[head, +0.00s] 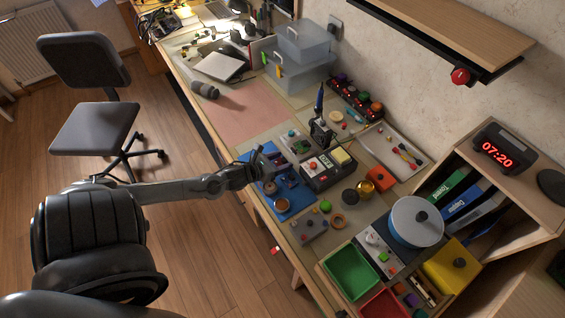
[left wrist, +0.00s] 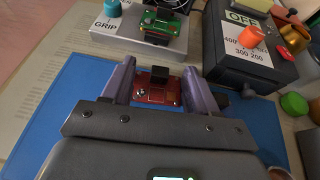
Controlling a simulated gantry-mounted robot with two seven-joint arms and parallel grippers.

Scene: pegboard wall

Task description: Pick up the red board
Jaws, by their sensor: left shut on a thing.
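The red board (left wrist: 157,92) is a small red circuit board with a black block on it. In the left wrist view it sits between the two purple fingers of my left gripper (left wrist: 163,88), which is shut on it. In the head view my left gripper (head: 264,166) is over the far part of the blue mat (head: 299,196), and I cannot make out the board clearly there. The blue mat also shows below the gripper in the left wrist view (left wrist: 60,118). Whether the board touches the mat is unclear. My right gripper is not in view.
A green board (left wrist: 163,22) is on a grey stand marked GRIP (left wrist: 112,36), just beyond my left gripper. A dark box with an OFF label (left wrist: 243,50) is to the right.

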